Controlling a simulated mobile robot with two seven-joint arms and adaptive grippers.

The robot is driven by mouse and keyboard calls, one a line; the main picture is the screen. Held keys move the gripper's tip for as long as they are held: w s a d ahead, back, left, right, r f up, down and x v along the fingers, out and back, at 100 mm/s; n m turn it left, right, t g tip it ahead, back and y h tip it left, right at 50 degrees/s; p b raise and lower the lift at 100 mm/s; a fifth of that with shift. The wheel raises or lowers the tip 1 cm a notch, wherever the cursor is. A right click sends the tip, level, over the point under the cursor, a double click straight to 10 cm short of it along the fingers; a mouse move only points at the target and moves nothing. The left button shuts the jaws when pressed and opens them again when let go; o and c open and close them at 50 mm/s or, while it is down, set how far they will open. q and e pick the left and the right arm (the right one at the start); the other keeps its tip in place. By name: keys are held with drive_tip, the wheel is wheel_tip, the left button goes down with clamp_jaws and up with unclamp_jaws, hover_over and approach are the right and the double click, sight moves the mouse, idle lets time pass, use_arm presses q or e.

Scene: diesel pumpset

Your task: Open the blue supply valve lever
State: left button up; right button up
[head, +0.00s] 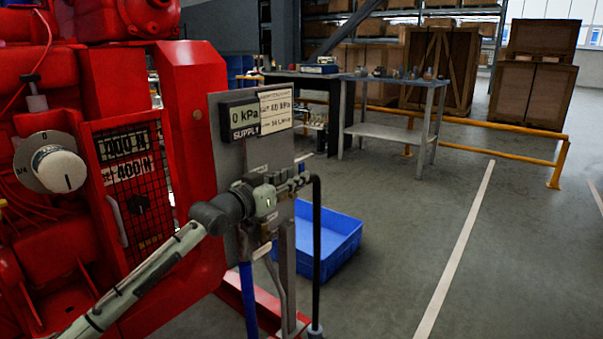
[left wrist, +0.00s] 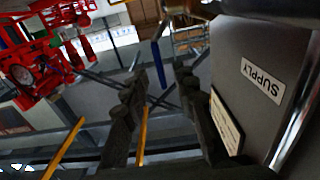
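The grey supply panel (head: 230,150) stands on the right side of the red pumpset. Its display (head: 240,118) reads 0 kPa over the word SUPPLY. My left gripper (head: 290,186) is in front of the panel's lower part and hides much of the fittings there. In the left wrist view, the two dark fingers of my left gripper (left wrist: 160,78) are apart. A slim blue bar (left wrist: 158,62) shows in the gap near the fingertips; I cannot tell whether it is the valve lever or touched. A SUPPLY label (left wrist: 262,80) is on the panel at the right. My right gripper is not in view.
A blue hose (head: 247,295) and a black hose (head: 317,250) hang below the gripper. A blue crate (head: 335,240) is on the floor behind. A workbench (head: 395,82), yellow rails (head: 510,148) and wooden crates (head: 440,65) stand farther back. The floor at right is clear.

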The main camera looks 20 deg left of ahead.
sight(302, 185)
use_arm(q)
drive_tip(key=shift+x, duration=1.8)
drive_tip(key=shift+c, duration=0.2)
clamp_jaws()
